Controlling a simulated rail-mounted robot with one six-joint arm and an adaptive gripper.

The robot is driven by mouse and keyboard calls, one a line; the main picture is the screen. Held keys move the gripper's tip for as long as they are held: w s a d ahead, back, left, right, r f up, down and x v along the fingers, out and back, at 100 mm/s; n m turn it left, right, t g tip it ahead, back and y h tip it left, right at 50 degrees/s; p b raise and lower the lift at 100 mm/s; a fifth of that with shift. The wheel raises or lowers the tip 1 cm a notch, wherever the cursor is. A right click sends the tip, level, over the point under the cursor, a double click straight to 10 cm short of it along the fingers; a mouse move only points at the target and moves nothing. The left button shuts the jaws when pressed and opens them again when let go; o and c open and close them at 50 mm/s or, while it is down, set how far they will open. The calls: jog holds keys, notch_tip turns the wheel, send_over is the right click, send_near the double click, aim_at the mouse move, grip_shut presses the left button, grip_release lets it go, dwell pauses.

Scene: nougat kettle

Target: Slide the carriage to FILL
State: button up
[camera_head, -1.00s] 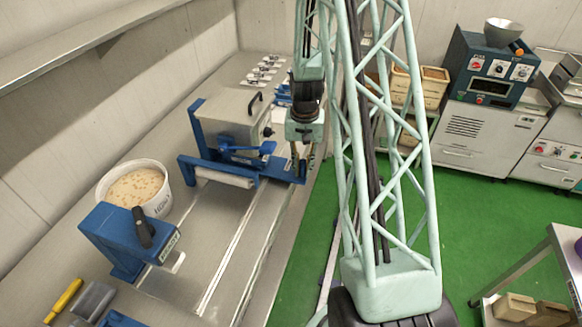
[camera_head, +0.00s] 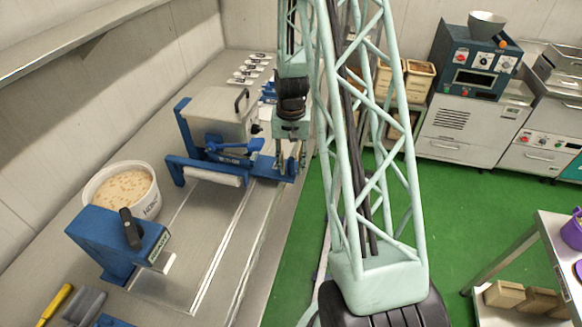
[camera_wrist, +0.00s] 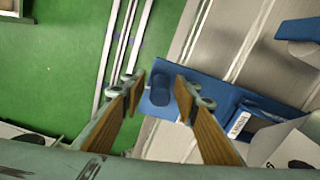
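The carriage (camera_head: 208,172) is a blue frame bearing a grey lidded metal box (camera_head: 222,112), on rails along the steel bench in the head view. My gripper (camera_head: 291,160) is at the carriage's right end. In the wrist view my gripper (camera_wrist: 160,82) is open, with wood-toned fingers either side of a round blue post (camera_wrist: 160,88) on the carriage's blue plate (camera_wrist: 213,90). Gaps show between fingers and post; I cannot tell whether either touches. A small label (camera_wrist: 238,124) on blue is too small to read. I cannot make out a FILL mark.
A white tub of pale speckled mix (camera_head: 122,188) stands left of the rails. A blue block with a black-knobbed lever (camera_head: 118,240) stands in front of it. Bare rails (camera_head: 212,255) run between block and carriage. Green floor (camera_head: 478,215) lies right of the bench.

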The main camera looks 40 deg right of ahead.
jog(key=shift+r, duration=0.1)
jog(key=shift+r, duration=5.9)
jog(key=shift+d, duration=0.1)
